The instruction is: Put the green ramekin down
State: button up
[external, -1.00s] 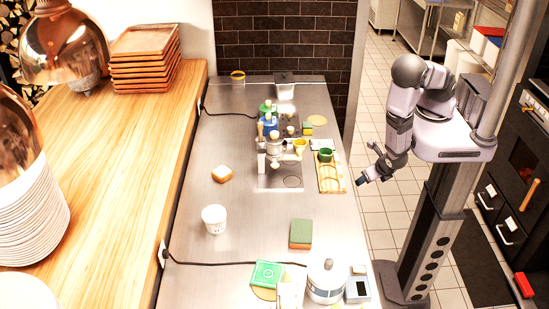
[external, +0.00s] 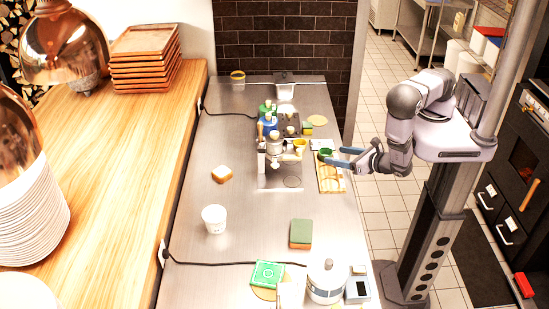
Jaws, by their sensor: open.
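The green ramekin (external: 326,152) stands on the far part of a wooden board (external: 331,184) at the right edge of the steel counter. My gripper (external: 333,154) reaches in from the right, with its two blue fingers apart. The fingertips are at the ramekin, and the nearer finger hides part of its lower side. Whether the fingers touch the ramekin cannot be told at this size.
A coffee machine (external: 276,161) with bottles behind it stands left of the board.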

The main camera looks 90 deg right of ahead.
aim_at(321, 152)
jog(key=shift+b+x, duration=0.65)
jog(key=shift+x, duration=1.75)
jog(key=c, duration=1.2)
jog(key=shift+r, duration=0.15)
jog(key=shift+r+b, duration=0.3)
jog(key=shift+r, duration=0.7)
notch_tip(321, 152, up, 8)
jog(key=p, duration=0.3)
jog(key=shift+f, duration=0.1)
